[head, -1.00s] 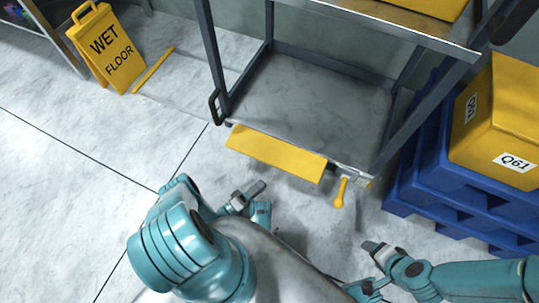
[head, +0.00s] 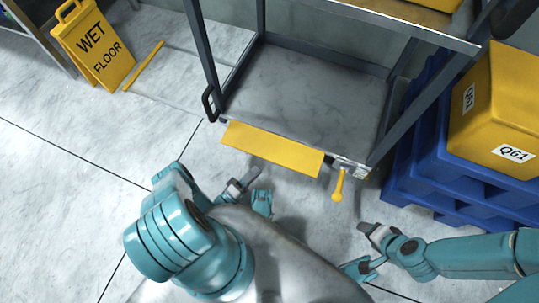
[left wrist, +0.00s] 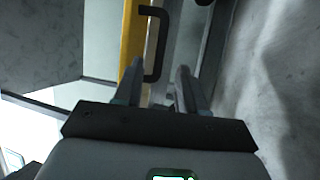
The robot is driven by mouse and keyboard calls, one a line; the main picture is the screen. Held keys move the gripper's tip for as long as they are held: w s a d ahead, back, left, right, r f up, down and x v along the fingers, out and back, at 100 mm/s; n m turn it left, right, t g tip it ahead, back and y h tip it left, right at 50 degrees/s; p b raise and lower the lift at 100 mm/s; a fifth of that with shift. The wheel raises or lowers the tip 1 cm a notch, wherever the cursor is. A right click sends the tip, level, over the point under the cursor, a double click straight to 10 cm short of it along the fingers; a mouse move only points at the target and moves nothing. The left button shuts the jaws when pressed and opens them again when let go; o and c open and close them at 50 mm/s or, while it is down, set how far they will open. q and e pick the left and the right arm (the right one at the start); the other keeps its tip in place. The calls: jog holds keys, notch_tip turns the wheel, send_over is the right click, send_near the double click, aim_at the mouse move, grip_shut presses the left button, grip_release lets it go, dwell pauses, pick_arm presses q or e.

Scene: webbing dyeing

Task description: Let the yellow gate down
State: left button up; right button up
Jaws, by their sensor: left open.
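The yellow gate (head: 272,149) is a flat plate along the front edge of the cart's lower shelf. A yellow lever with a round knob (head: 338,185) hangs at its right end. My left gripper (head: 252,194) is open and empty, in front of the gate and apart from it in the head view. In the left wrist view its fingers (left wrist: 155,85) point toward a yellow strip (left wrist: 133,35) and a black handle (left wrist: 156,40). My right gripper (head: 366,250) looks open and empty, below and right of the lever.
The grey metal cart (head: 310,90) has an empty lower shelf and a black side handle (head: 209,103). Blue pallets (head: 430,170) with a yellow box (head: 500,110) stand close on the right. A wet floor sign (head: 95,45) stands at left.

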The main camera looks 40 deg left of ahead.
pick_arm(q)
jog(key=x, duration=0.8)
jog(key=shift+w+r+b, duration=0.1)
jog(key=shift+w+b, duration=0.1)
jog(key=shift+b, duration=0.1)
grip_shut()
